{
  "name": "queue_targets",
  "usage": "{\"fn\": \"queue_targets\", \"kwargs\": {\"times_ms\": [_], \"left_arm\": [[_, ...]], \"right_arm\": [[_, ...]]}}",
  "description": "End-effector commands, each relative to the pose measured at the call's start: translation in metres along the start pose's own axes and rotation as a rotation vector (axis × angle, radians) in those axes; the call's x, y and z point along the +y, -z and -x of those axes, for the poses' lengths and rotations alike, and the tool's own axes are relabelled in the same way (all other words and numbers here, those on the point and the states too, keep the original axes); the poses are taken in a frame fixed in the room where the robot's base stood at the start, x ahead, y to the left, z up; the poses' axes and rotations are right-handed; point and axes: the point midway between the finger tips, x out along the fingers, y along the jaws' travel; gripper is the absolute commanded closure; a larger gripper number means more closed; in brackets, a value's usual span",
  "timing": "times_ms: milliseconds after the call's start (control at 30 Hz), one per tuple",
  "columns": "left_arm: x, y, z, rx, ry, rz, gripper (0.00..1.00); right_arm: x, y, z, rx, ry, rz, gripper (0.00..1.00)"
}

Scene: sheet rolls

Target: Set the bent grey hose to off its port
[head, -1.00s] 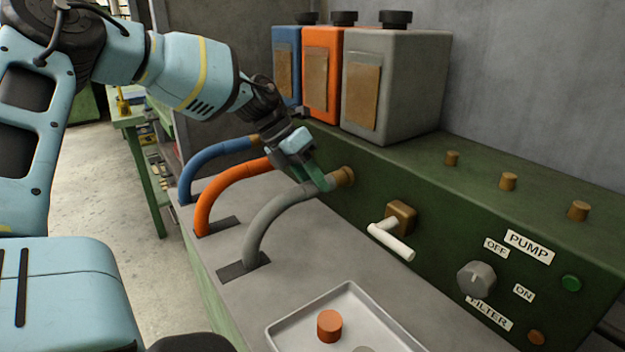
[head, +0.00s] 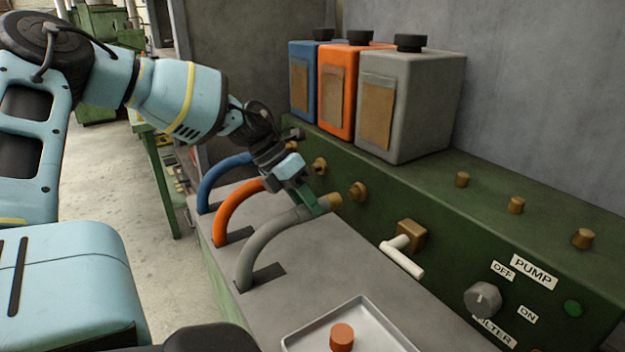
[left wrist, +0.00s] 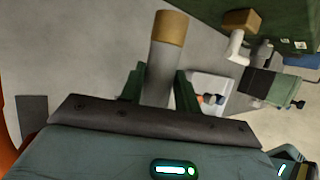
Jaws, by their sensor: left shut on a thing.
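The bent grey hose (head: 265,240) rises from a dark slot in the bench top and arches right. Its brass end (head: 335,201) is apart from the brass port (head: 357,191) on the green housing, with a small gap between. My left gripper (head: 313,205) is shut on the hose just behind that end. In the left wrist view the grey hose (left wrist: 160,76) lies between the green fingers, its brass end (left wrist: 170,28) pointing away, clear of any port. My right gripper does not show.
The orange hose (head: 232,212) and blue hose (head: 212,182) stand close behind; their far ends are hidden by my gripper. A valve with a white handle (head: 402,257) juts from the housing (head: 455,235). A tray (head: 372,318) with an orange cap (head: 342,337) lies in front.

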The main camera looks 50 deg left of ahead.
Motion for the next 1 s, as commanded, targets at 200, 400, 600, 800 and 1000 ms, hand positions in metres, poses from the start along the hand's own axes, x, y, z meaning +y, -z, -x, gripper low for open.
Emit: {"fn": "queue_targets", "kwargs": {"times_ms": [200, 400, 600, 800, 1000], "left_arm": [[0.001, 0.002, -0.001, 0.008, 0.000, 0.000, 1.00], [0.001, 0.002, -0.001, 0.007, 0.000, 0.000, 0.46], [0.001, 0.001, -0.001, 0.005, 0.000, 0.000, 0.46], [0.000, 0.000, 0.009, 0.001, 0.000, -0.001, 0.46], [0.000, -0.001, 0.038, -0.002, 0.000, -0.001, 0.46]], "right_arm": [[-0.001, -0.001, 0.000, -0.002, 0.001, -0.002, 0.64], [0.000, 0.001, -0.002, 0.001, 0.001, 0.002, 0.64], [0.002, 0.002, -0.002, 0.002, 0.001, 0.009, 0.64], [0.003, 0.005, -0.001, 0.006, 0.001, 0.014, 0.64], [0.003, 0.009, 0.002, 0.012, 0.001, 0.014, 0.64]]}}
